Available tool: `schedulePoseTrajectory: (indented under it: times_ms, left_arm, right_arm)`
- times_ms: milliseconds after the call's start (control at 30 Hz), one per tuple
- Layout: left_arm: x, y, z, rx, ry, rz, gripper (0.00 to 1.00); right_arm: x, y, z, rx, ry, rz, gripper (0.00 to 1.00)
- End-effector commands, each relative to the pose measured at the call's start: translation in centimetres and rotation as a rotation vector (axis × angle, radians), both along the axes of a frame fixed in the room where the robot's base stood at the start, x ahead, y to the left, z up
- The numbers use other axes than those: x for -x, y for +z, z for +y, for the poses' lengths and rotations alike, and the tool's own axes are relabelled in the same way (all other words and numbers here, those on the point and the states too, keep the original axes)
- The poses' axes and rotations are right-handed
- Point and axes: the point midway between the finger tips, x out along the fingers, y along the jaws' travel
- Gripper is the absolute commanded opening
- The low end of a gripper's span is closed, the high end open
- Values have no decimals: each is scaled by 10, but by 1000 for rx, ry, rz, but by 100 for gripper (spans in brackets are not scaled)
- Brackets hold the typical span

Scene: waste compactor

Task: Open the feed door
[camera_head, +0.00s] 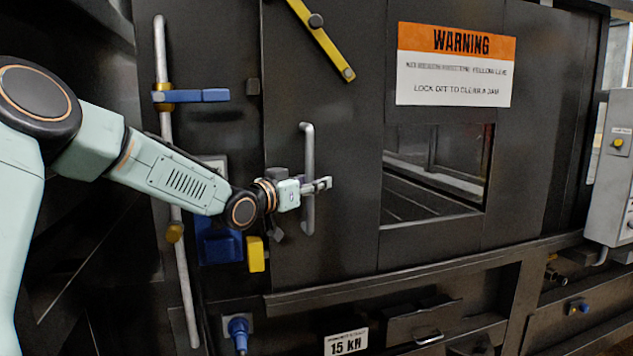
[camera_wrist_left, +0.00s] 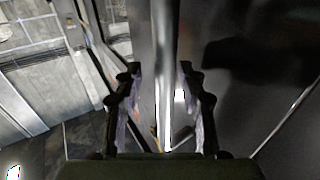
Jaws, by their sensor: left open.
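The feed door (camera_head: 345,120) is a dark panel with a window and a vertical grey bar handle (camera_head: 308,150). It looks closed against its frame. My left gripper (camera_head: 318,186) is at the lower half of the handle. In the left wrist view the handle (camera_wrist_left: 163,70) runs between the two open fingers of the gripper (camera_wrist_left: 160,115), with a gap showing on each side. The fingers hide a short piece of the handle in the head view. My right gripper is not in view.
A vertical rod (camera_head: 161,60) with a blue lever (camera_head: 190,96) stands left of the door. A yellow bar (camera_head: 322,40) slants above the handle. A yellow block (camera_head: 256,254) is below my wrist. A control box (camera_head: 610,180) is at the right.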

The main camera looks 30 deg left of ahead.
Motion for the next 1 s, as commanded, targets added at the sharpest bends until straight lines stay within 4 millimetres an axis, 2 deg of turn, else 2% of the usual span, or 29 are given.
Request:
schedulePoseTrajectory:
  times_ms: [267,733,1000]
  left_arm:
    - [2,0,1,0,1,0,39]
    - [1,0,0,0,-1,1,0]
    - [0,-2,0,1,0,4,0]
  right_arm:
    - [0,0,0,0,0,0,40]
    - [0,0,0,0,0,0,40]
    - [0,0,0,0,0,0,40]
